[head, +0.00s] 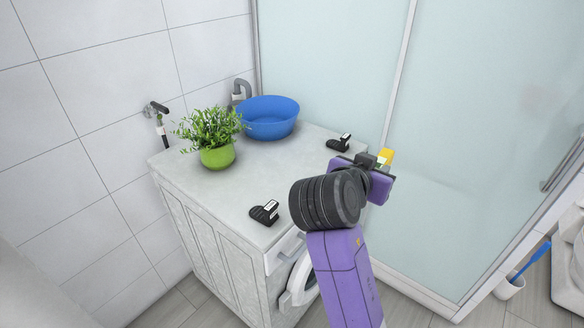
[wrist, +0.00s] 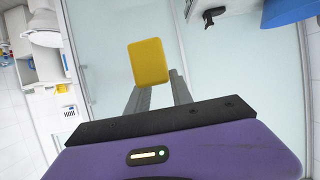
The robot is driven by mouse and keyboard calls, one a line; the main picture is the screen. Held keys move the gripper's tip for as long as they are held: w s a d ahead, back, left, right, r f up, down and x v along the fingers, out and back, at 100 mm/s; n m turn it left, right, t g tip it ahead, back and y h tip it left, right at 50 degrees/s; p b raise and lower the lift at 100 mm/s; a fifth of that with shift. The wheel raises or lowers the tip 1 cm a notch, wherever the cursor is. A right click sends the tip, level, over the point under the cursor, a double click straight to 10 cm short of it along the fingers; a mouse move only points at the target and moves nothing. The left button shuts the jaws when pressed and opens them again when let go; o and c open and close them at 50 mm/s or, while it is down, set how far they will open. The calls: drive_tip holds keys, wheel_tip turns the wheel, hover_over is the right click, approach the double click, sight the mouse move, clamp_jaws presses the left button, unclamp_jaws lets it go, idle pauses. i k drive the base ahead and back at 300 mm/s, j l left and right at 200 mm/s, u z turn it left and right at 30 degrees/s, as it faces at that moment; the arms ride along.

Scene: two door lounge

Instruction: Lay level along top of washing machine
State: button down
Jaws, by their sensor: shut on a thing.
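The level seems to be the yellow piece in my gripper (head: 372,165); it shows as a small yellow end (head: 387,156) in the head view and a yellow rounded block (wrist: 149,62) in the wrist view. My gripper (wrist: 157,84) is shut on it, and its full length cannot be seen. My gripper is beyond the right edge of the washing machine (head: 240,178), apart from the grey top. Two black clamp-like stops (head: 265,212) (head: 340,143) sit near the right edge of that top, one near, one far.
A green potted plant (head: 217,156) and a blue bowl (head: 269,120) stand on the back of the top. The washer's round door (head: 298,281) is open at the front. A frosted glass shower wall (head: 470,130) stands beyond my gripper. Between plant and stops the top is bare.

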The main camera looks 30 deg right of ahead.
sight(308, 175)
drive_tip(key=i, duration=0.9)
